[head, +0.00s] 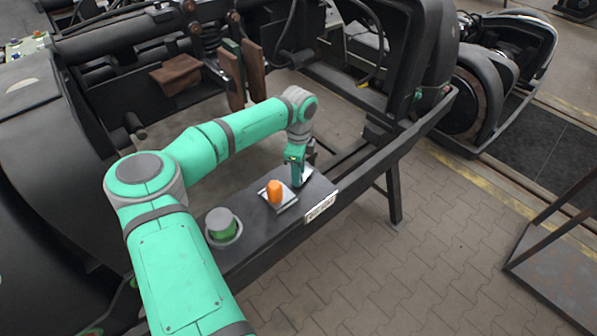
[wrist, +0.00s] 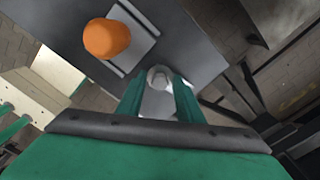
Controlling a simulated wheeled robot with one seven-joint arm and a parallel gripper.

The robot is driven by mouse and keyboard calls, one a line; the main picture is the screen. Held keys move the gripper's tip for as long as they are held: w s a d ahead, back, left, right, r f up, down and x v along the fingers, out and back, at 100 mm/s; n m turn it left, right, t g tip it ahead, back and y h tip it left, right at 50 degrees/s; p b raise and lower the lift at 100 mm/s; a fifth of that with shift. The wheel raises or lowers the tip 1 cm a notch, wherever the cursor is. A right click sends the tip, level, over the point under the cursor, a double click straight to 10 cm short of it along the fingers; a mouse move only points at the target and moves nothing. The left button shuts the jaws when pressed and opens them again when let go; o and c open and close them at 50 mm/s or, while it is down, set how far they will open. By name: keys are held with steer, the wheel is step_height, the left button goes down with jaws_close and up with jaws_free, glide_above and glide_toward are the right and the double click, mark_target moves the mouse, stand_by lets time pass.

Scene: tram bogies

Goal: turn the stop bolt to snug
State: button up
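In the wrist view a small, round, silvery bolt head (wrist: 159,77) stands between the two green fingertips of my gripper (wrist: 159,90). A pale metal plate (wrist: 158,105) shows below it between the fingers. The fingers are apart with the bolt head between them; whether they press on it I cannot tell. In the head view my gripper (head: 297,170) points down at the right end of a dark beam (head: 255,222). The bolt is hidden behind the gripper there.
An orange knob (head: 275,192) on a light plate stands left of my gripper; it also shows in the wrist view (wrist: 106,38). A green and grey round cap (head: 222,225) sits further left. A white label (head: 321,206) is on the beam's front edge.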

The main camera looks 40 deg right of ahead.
jaws_close()
